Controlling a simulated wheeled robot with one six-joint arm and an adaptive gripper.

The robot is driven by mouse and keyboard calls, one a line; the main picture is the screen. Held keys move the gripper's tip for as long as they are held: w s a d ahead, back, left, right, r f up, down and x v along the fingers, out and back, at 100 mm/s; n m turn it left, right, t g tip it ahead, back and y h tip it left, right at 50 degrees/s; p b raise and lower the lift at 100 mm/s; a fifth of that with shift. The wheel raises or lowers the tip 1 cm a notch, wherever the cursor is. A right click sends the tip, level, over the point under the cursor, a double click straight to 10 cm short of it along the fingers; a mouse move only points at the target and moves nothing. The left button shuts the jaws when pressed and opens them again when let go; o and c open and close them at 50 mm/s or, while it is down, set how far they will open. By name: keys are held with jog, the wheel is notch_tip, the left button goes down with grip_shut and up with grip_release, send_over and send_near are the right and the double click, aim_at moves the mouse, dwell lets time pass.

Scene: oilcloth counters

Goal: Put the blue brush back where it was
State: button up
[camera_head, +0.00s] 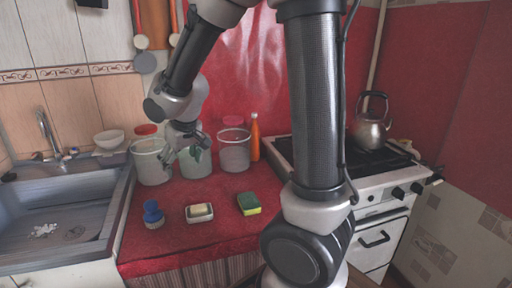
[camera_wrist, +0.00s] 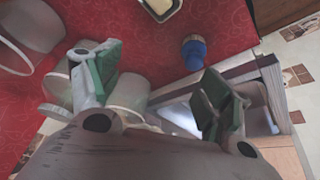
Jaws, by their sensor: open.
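The blue brush (camera_head: 153,213) stands on the red counter (camera_head: 187,248) near the sink's right edge. It also shows in the wrist view (camera_wrist: 194,52), up and a little right of centre, beyond my fingers. My gripper (camera_head: 184,154) is above the back of the counter, in front of the clear containers. Its green-padded fingers (camera_wrist: 160,88) are spread apart in the wrist view, with nothing gripped between them. The brush stands apart from the fingers.
A soap dish with soap (camera_head: 199,213) and a green-yellow sponge (camera_head: 248,204) lie right of the brush. Several clear containers, one (camera_head: 151,170) at the left, and an orange bottle (camera_head: 254,140) stand behind. The sink (camera_head: 60,215) is left, the stove (camera_head: 380,185) right. The counter front is clear.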

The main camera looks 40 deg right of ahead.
jog(key=s+d+r, duration=0.3)
jog(key=s+d, duration=0.1)
jog(key=s, duration=0.4)
jog(key=s+d+r+m, duration=0.1)
jog(key=s+d+r, duration=0.2)
jog(key=s, duration=0.4)
jog(key=s+d+r+m, duration=0.1)
jog(key=s+d+r, duration=0.3)
jog(key=s, duration=0.4)
jog(key=shift+s+d+r, duration=0.3)
